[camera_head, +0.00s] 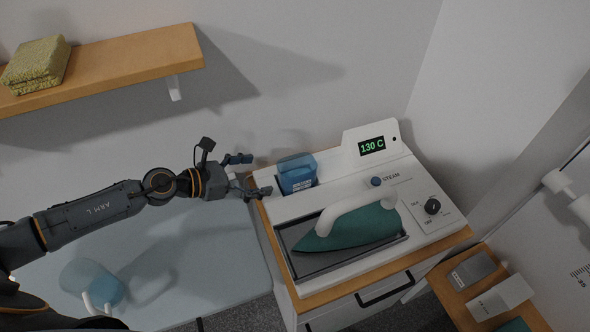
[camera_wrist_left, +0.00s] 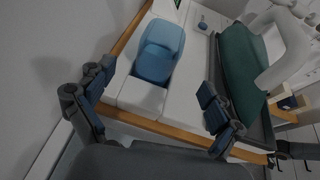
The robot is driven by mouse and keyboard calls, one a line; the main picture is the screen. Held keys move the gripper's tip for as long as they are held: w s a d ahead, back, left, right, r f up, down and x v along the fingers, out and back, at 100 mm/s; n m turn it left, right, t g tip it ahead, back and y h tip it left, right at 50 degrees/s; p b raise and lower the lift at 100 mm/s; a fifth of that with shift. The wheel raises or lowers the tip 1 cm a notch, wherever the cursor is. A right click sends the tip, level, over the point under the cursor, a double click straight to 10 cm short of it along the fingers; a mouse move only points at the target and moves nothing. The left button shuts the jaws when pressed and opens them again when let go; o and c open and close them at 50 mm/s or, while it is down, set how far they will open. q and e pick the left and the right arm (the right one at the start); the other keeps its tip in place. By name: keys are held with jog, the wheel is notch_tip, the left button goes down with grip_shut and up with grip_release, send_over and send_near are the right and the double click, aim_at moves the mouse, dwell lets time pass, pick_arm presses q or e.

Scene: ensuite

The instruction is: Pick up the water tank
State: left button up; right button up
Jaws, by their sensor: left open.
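The water tank (camera_head: 297,174) is a translucent blue container with a small label, seated in the back left of the white steam station (camera_head: 335,192). It also shows in the left wrist view (camera_wrist_left: 158,52), ahead of and between my fingers. My left gripper (camera_head: 259,175) is open and empty, just left of the tank at the station's left edge. Its two fingers (camera_wrist_left: 156,88) are spread wide and appear apart from the tank. The tank's lower part is hidden inside the station. My right gripper is not in view.
An iron (camera_head: 350,232) with a green body and white handle rests on the station's front tray. A translucent blue jug (camera_head: 90,282) stands on the pale board (camera_head: 200,275) at left. A wooden shelf (camera_head: 130,58) holds a folded yellow-green cloth (camera_head: 37,64). A wall rises behind the station.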

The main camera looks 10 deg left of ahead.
aim_at(280, 172)
pick_arm(q)
jog(key=x, duration=0.3)
jog(key=p+x, duration=0.1)
jog(key=x, duration=0.1)
jog(key=shift+d+p, duration=0.3)
jog(key=shift+d, duration=0.3)
jog(key=shift+w+d+f, duration=0.1)
jog(key=shift+w+f, duration=0.05)
jog(key=shift+w, duration=0.15)
jog(key=shift+w+d+f, duration=0.25)
jog(key=shift+w+d, duration=0.1)
jog(key=shift+d, duration=0.05)
jog(key=p+x, duration=0.1)
jog(key=x, duration=0.2)
jog(key=shift+w+d+f, duration=0.1)
jog(key=shift+w+f, duration=0.05)
jog(key=shift+w+d+f, duration=0.15)
jog(key=shift+w+f, duration=0.05)
jog(key=shift+w, duration=0.05)
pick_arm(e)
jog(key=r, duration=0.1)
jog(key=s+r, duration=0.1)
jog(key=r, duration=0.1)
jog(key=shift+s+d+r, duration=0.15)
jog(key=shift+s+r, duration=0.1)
pick_arm(q)
jog(key=shift+s, duration=0.1)
jog(key=shift+c, duration=0.3)
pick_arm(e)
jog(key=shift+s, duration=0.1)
